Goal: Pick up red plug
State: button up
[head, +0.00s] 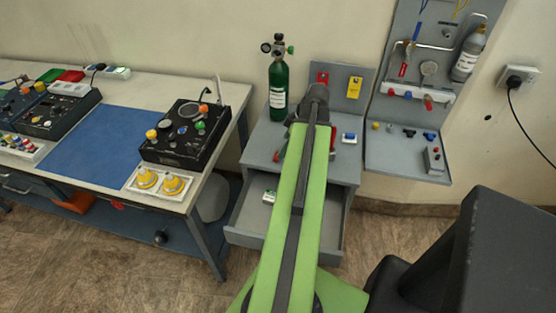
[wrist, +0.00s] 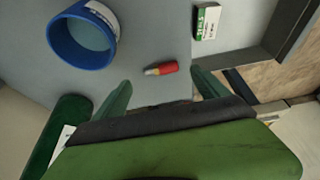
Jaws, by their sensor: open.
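The red plug (wrist: 164,68) shows in the wrist view as a small red piece with a pale metal tip at its left end. It lies on the grey surface just ahead of my gripper (wrist: 161,82). My gripper's two green fingers stand wide apart, one to each side of the plug, with nothing between them that I can see held. Whether the fingertips are at the plug's height I cannot tell.
In the wrist view, a blue round container (wrist: 60,45) and a green-white box (wrist: 207,22) lie beyond the plug. A green cylinder (head: 278,92) stands at the cabinet's back left. The drawer (head: 247,218) is open. A workbench (head: 234,92) stands left.

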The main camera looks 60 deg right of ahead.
aim_at(279, 150)
jog(key=b+x, duration=0.4)
jog(key=x, duration=0.1)
jog(key=shift+w+a, duration=0.15)
jog(key=shift+w, duration=0.05)
jog(key=shift+r, duration=0.15)
jog(key=c, duration=1.4)
jog(key=shift+c, duration=0.2)
